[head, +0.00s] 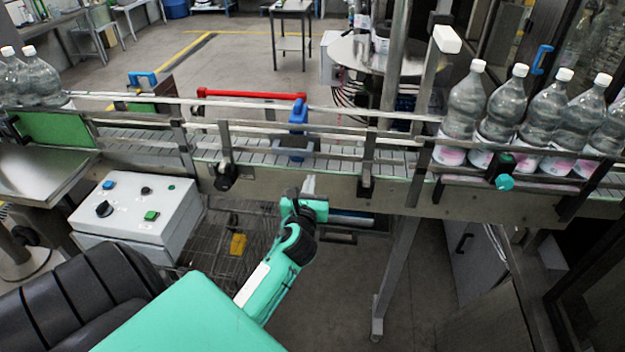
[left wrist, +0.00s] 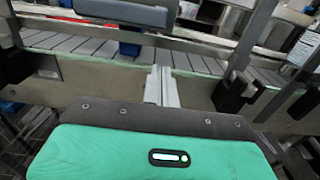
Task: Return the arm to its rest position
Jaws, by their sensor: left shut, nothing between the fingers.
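My left arm, green and black, reaches from the bottom of the head view toward the conveyor. My left gripper (head: 309,184) is in front of the conveyor's near side. Its fingers are shut together with nothing between them. The shut fingers also show in the left wrist view (left wrist: 161,86), pointing at the conveyor side. I cannot tell from these views whether they touch it. My right gripper is not in view.
The conveyor (head: 345,165) with guide rails crosses the view. Labelled bottles (head: 540,110) stand on it at the right, plain bottles (head: 35,80) at the left. A blue clamp (head: 297,128) sits at its middle. A grey control box (head: 138,222) stands left of my arm.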

